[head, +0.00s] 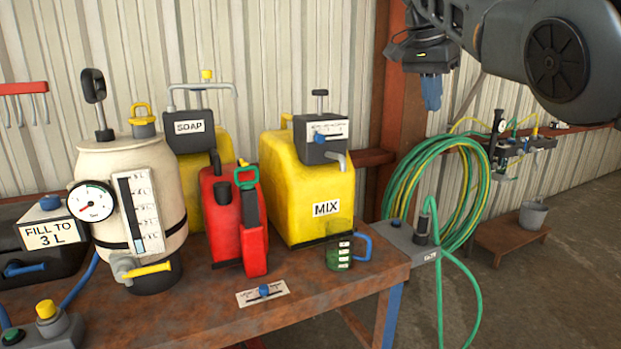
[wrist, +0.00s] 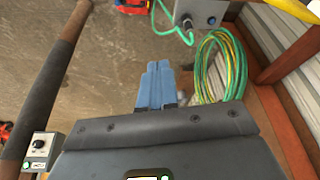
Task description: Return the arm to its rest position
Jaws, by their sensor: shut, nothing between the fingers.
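My gripper (head: 431,93) hangs at the upper right in the head view, in front of the rust-red post and above the coiled hose. Its blue fingers point down and are closed together with nothing between them. The closed fingers also show in the wrist view (wrist: 155,86), over the bare floor. My arm reaches in from the top right corner of the head view. The gripper is apart from the bench and everything on it.
A rusty bench (head: 350,281) holds a cream tank (head: 155,170), a red can (head: 222,215), a yellow MIX jug (head: 290,190) and a yellow SOAP jug (head: 195,155). A green-yellow hose coil (head: 465,195) hangs right of the bench. A grey bucket (head: 533,216) stands on a low wooden stand (head: 500,245).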

